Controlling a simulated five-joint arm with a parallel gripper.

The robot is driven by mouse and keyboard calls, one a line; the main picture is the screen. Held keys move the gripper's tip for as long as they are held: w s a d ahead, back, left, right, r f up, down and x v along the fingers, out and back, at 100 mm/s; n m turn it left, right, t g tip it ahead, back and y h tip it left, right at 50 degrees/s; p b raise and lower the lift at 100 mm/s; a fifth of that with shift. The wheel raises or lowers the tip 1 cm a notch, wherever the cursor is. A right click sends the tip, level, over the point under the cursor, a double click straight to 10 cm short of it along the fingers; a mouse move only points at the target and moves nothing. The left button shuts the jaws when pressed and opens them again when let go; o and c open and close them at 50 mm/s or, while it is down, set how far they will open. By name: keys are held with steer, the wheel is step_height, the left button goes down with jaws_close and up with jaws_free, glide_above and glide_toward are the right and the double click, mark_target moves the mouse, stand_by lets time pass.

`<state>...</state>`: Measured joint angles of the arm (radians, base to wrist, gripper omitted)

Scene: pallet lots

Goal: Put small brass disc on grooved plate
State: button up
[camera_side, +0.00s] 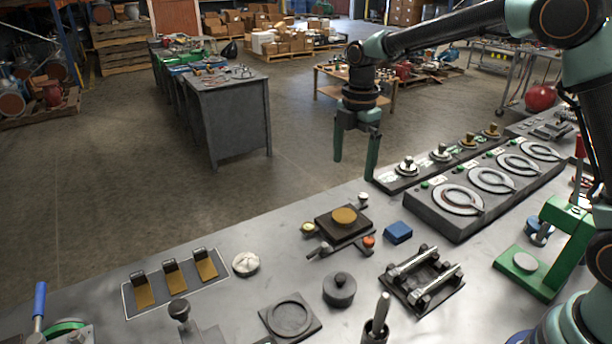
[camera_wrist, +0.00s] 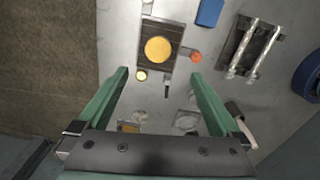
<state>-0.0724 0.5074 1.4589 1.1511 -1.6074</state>
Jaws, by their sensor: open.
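A round brass disc (camera_side: 344,215) lies on a dark square block in the middle of the bench. It also shows in the wrist view (camera_wrist: 158,49), between and beyond my fingers. A smaller yellow, brass-like round piece (camera_side: 308,227) sits at the block's left side and shows in the wrist view (camera_wrist: 141,75). A dark square plate with a circular groove (camera_side: 290,316) lies near the front of the bench; its face looks bare. My gripper (camera_side: 355,168) is open and empty, above the bench's far side. In the wrist view its fingers (camera_wrist: 159,75) stand wide apart.
An orange knob (camera_side: 369,241) and a blue block (camera_side: 398,232) are close right of the disc. A two-rail fixture (camera_side: 422,278), a dark knobbed weight (camera_side: 339,289) and a pale puck (camera_side: 246,263) stand around. A row of round dials (camera_side: 492,180) fills the right.

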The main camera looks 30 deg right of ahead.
steer(key=s+d+r+m+t, duration=0.2)
steer(key=s+r+m+t, duration=0.1)
steer(key=s+r+m, duration=0.55)
steer(key=s+d+m+t, duration=0.1)
steer(key=s+m+t, duration=0.1)
steer(key=s+m, duration=0.8)
steer(key=shift+s+d+f+m, duration=0.25)
steer(key=shift+s+m, duration=0.1)
steer(key=shift+s, duration=0.05)
